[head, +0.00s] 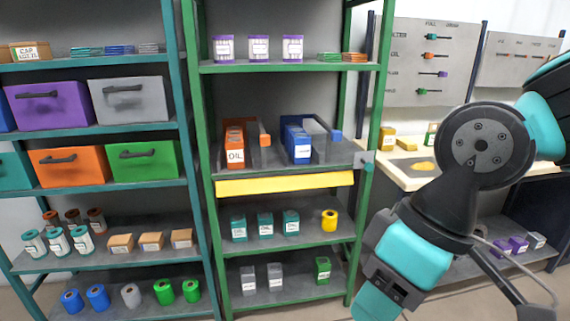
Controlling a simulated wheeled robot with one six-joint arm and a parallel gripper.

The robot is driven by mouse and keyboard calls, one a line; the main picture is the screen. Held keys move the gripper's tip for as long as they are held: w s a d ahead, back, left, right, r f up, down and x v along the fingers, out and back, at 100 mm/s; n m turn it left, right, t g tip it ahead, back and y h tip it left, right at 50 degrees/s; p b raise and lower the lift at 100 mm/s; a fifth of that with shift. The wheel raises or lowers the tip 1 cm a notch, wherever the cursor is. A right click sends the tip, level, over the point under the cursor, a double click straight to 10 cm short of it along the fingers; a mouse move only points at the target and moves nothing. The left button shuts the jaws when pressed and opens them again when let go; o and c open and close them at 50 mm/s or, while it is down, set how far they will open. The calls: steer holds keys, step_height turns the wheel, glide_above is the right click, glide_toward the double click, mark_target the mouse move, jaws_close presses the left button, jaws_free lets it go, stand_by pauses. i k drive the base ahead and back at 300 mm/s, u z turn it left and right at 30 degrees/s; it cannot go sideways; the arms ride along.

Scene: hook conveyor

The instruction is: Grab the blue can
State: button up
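The front one shows best; those behind are partly hidden. My arm fills the right side of the head view, to the right of the rack and apart from the cans. Its fingertips do not show, so I cannot see whether my gripper is open or shut.
Orange oil cans (234,150) fill the left lane. A yellow panel (284,184) runs below the dispenser. Teal cans (265,226) stand on the shelf beneath. A teal rack with bins (150,160) stands left, and a workbench (400,172) right, partly behind my arm.

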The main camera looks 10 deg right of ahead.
mark_target(300, 144)
steer(key=z, duration=0.2)
steer(key=i, duration=1.75)
steer(key=z, duration=0.35)
